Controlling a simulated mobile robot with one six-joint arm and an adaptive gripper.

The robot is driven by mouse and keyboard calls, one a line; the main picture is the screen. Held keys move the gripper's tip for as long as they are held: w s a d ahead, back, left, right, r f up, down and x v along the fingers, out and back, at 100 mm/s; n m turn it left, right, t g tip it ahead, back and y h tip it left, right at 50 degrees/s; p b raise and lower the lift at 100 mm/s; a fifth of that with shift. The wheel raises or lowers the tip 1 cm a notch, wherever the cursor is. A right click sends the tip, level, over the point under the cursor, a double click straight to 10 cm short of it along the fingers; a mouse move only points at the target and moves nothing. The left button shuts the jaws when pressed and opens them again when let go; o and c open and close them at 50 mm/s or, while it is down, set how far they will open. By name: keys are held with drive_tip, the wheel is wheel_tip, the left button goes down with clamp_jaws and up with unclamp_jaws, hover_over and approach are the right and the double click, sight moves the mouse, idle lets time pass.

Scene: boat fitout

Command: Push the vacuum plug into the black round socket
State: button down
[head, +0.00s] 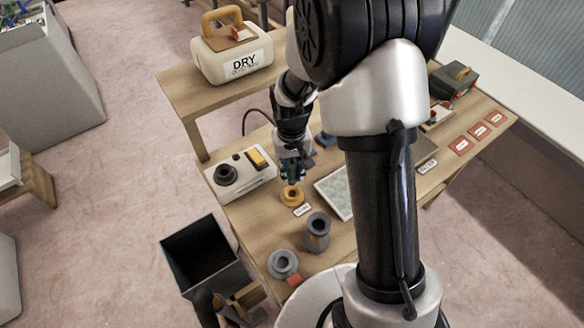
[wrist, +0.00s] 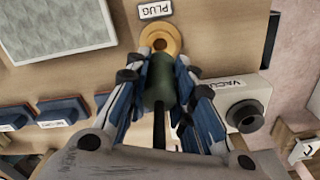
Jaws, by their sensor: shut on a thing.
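My gripper (head: 291,176) points down over the bench and is shut on the vacuum plug. In the wrist view my gripper (wrist: 161,72) has its blue fingers on both sides of the plug (wrist: 159,92), a dark green cylinder with a black cable behind it. The plug's far end is at the orange ring holder (wrist: 161,38), beside a "PLUG" label; whether it still sits in the ring is unclear. The ring holder also shows in the head view (head: 292,195). The black round socket (head: 226,174) is on the white vacuum unit (head: 243,188), left of my gripper. The socket also shows in the wrist view (wrist: 246,116).
A yellow block (head: 257,159) stands up from the vacuum unit. A pale textured panel (head: 335,192) lies right of the ring holder. A grey cup (head: 317,232) and a grey round piece (head: 283,264) stand nearer. A dark bin (head: 181,268) is beside the bench.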

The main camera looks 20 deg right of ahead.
sight(292, 184)
drive_tip(key=shift+f+b, duration=0.95)
drive_tip(key=shift+f, duration=0.55)
drive_tip(key=shift+f+b, duration=1.5)
drive_tip(key=shift+f, duration=0.6)
idle(0.3)
drive_tip(key=c, duration=1.3)
unclamp_jaws()
drive_tip(key=shift+r, duration=0.15)
